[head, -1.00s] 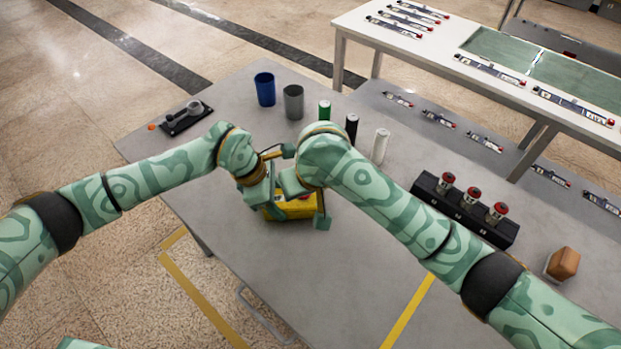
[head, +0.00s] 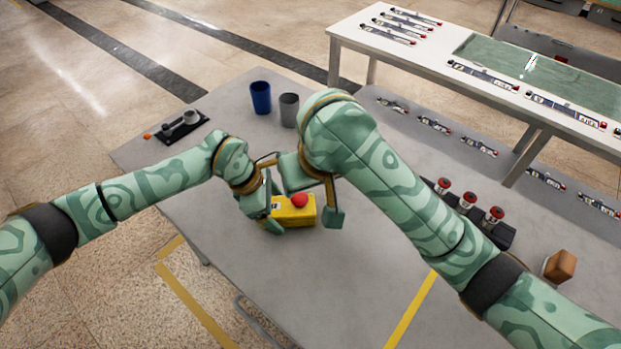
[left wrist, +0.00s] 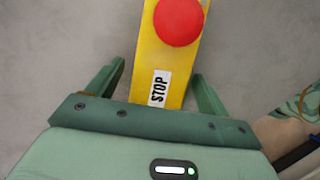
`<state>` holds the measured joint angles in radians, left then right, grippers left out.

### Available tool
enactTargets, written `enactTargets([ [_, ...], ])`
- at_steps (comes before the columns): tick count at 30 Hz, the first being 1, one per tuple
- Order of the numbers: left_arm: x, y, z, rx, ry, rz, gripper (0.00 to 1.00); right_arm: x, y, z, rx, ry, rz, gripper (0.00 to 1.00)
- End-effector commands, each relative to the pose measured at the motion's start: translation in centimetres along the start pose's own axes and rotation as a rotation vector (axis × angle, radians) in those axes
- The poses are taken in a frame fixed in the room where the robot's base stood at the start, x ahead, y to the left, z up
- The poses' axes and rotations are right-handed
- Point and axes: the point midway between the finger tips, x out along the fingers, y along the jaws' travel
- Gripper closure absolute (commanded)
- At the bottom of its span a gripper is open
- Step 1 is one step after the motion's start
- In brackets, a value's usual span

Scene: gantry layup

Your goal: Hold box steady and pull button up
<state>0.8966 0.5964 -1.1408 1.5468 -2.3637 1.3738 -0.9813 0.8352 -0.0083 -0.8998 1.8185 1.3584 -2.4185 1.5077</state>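The yellow box (head: 290,216) stands on the grey table with a round red button (head: 299,199) on top. In the left wrist view the box (left wrist: 158,60) carries a STOP label, and the red button (left wrist: 179,20) is at its far end. My left gripper (head: 270,208) is at the box's left end; in its wrist view the fingers (left wrist: 158,82) straddle the box, with a gap showing on the left side. My right gripper (head: 318,190) is open, with its fingers spread wide, beside and above the button. It appears empty. Whether the button is raised cannot be told.
A blue cup (head: 261,97) and a grey cup (head: 289,109) stand behind. A dark tray (head: 181,128) lies at the back left. A black rack with red-topped pieces (head: 468,200) and a brown block (head: 560,265) are to the right. The table's front is clear.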

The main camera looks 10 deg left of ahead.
Motion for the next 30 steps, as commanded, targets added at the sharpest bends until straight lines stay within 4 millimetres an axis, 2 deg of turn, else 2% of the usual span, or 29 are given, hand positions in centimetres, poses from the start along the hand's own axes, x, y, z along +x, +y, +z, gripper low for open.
enactTargets([
  [5, -0.1, 0.0, 0.0, 0.000, 0.000, 0.000, 0.20, 0.0, 0.0, 0.0, 0.000, 0.000, 0.000, 0.40],
  [8, -0.8, 0.1, 0.0, 0.001, 0.000, 0.002, 0.20, 0.0, 0.0, 0.0, 0.000, 0.000, 0.000, 0.40],
  [11, -2.5, 0.1, 0.0, 0.001, 0.000, 0.004, 0.20, 0.0, 0.0, 0.0, 0.000, 0.000, 0.000, 0.40],
  [21, -10.0, 0.1, 0.0, 0.001, 0.000, 0.004, 0.20, 0.0, 0.0, 0.0, 0.000, 0.000, 0.000, 0.40],
  [25, -11.5, 0.1, 0.0, 0.000, 0.000, 0.002, 0.20, 0.0, 0.0, 0.0, 0.000, 0.000, 0.000, 0.40],
  [30, -12.0, 0.0, 0.0, -0.001, 0.000, 0.000, 0.20, 0.0, 0.0, 0.0, 0.000, 0.000, 0.000, 0.40],
])
